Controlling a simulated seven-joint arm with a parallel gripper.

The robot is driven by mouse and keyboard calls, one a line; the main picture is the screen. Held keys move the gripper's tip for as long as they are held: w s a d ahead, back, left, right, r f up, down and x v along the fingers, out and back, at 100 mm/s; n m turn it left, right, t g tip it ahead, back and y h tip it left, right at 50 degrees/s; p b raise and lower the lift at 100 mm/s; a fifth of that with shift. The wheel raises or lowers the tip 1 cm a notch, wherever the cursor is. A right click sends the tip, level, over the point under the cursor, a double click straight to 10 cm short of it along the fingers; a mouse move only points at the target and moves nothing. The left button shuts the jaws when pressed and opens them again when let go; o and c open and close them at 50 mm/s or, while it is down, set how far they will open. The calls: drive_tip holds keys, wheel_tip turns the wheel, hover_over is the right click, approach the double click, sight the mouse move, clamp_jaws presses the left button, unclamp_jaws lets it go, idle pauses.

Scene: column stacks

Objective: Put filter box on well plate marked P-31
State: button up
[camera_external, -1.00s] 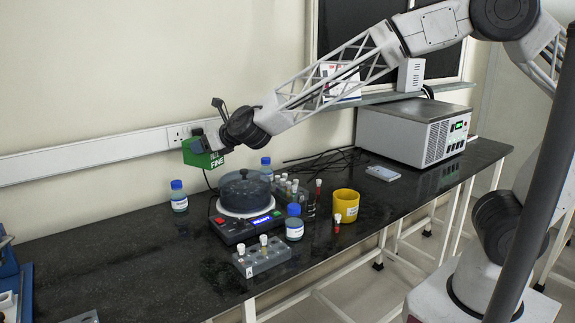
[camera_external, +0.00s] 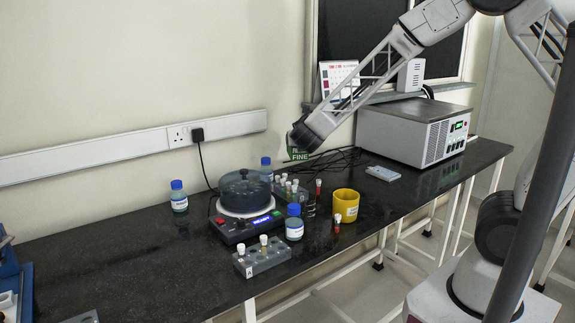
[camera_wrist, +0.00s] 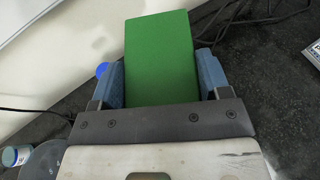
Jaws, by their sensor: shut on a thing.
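The green filter box (camera_external: 297,155) is held in the air above the back of the bench, mostly hidden behind the end of my arm; the word FINE shows on it. In the wrist view, the plain green face of the box (camera_wrist: 160,45) sits between the two blue fingers of my gripper (camera_wrist: 161,82), which is shut on it. A flat pale blue-grey plate (camera_external: 383,173), apparently the well plate, lies on the bench to the right of the box. Its corner also shows at the right edge of the wrist view (camera_wrist: 314,52). I cannot read its marking.
Dark cables (camera_external: 335,160) lie on the bench below the box. A grey bench unit (camera_external: 395,132) stands behind the plate, and a yellow cup (camera_external: 346,203) in front of it. A stirrer with a dark pot (camera_external: 245,190), blue-capped bottles and tube racks stand to the left.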

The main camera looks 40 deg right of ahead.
drive_tip(key=s+d+f+m+g+h, duration=0.25)
drive_tip(key=s+d, duration=0.35)
drive_tip(key=d, duration=0.4)
drive_tip(key=s+d+f+m+g+h, duration=0.1)
drive_tip(key=s+d+m+g+h, duration=0.25)
drive_tip(key=s+d, duration=0.4)
drive_tip(key=s+d+f+m+g+h, duration=0.1)
drive_tip(key=s+d+m+g, duration=0.5)
drive_tip(key=s+d, duration=0.6)
drive_tip(key=shift+s+f, duration=0.3)
drive_tip(key=shift+s, duration=0.65)
drive_tip(key=shift+d, duration=0.1)
hover_over(381, 171)
drive_tip(key=shift+w+d+f, duration=0.1)
drive_tip(key=shift+f, duration=0.65)
drive_tip(key=shift+f, duration=1.75)
drive_tip(key=shift+f, duration=0.1)
